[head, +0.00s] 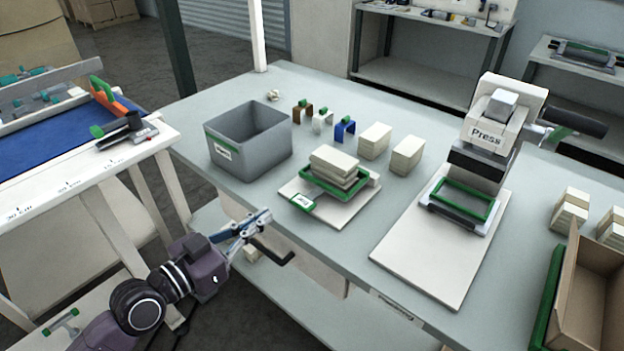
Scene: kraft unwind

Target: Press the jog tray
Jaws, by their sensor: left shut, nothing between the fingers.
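The jog tray is a green frame (322,187) on a white base plate (350,209), with a stack of cream paper pads (336,164) in it. A small green-edged label (302,201) sits at its front left corner. My left gripper (264,216) is shut and empty. In the picture it is to the left of and below the tray, near the table's front edge, and apart from the tray. My right gripper is not in view.
A grey bin (249,140) stands left of the tray. Small coloured clips (322,120) and two pad stacks (375,140) are behind it. A press (480,150) with a white board (425,255) is to the right. An open cardboard box (590,300) is at the far right.

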